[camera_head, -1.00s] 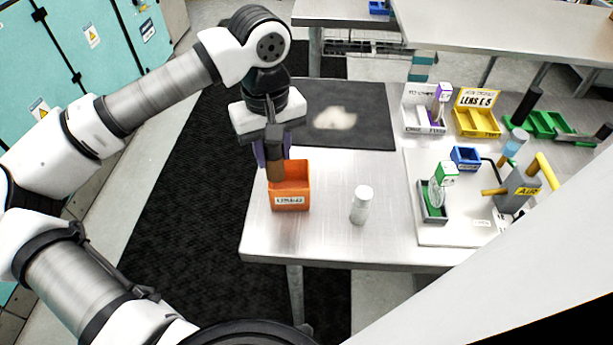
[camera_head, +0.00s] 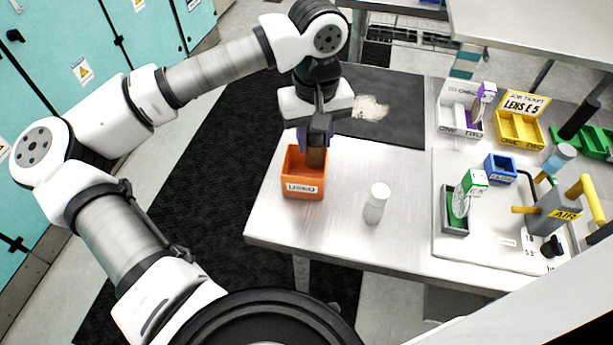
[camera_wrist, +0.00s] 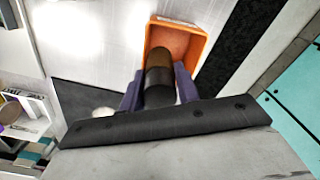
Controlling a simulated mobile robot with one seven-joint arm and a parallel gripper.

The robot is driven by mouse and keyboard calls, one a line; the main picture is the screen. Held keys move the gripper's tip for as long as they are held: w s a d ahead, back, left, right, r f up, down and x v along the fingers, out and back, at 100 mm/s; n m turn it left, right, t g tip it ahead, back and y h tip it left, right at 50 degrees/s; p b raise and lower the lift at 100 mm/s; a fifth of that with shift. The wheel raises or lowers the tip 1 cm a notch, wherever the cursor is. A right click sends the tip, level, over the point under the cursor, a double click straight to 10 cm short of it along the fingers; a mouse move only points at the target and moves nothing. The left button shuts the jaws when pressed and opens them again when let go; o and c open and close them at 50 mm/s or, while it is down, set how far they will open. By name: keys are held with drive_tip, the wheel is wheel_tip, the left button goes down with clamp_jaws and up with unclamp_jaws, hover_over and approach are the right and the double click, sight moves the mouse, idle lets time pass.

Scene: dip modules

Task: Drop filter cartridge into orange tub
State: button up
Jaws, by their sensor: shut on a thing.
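The orange tub (camera_head: 303,190) stands near the left end of the metal table, its label facing front. My gripper (camera_head: 316,138) points down above the tub's back right part. It is shut on the filter cartridge (camera_head: 316,158), a brown and black cylinder held upright. In the wrist view the cartridge (camera_wrist: 160,72) sits between the purple fingers (camera_wrist: 158,92), and its brown end overlaps the opening of the tub (camera_wrist: 178,38). The cartridge's lower end looks over or just inside the rim; the exact height is hard to tell.
A white capped bottle (camera_head: 376,204) stands right of the tub. A dark mat (camera_head: 395,120) lies behind. Farther right are a grey-white bin (camera_head: 455,120), a yellow bin (camera_head: 520,130), a blue bin (camera_head: 500,168) and an AIR fixture (camera_head: 555,212). The table's front left is clear.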

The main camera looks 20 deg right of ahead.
drive_tip(key=shift+f+b, duration=0.35)
drive_tip(key=shift+f, duration=0.95)
drive_tip(key=o, duration=1.1)
drive_tip(key=shift+c, duration=0.2)
drive_tip(key=shift+r, duration=0.1)
wheel_tip(320, 180, up, 14)
drive_tip(key=b, duration=0.2)
drive_tip(key=shift+b, duration=0.4)
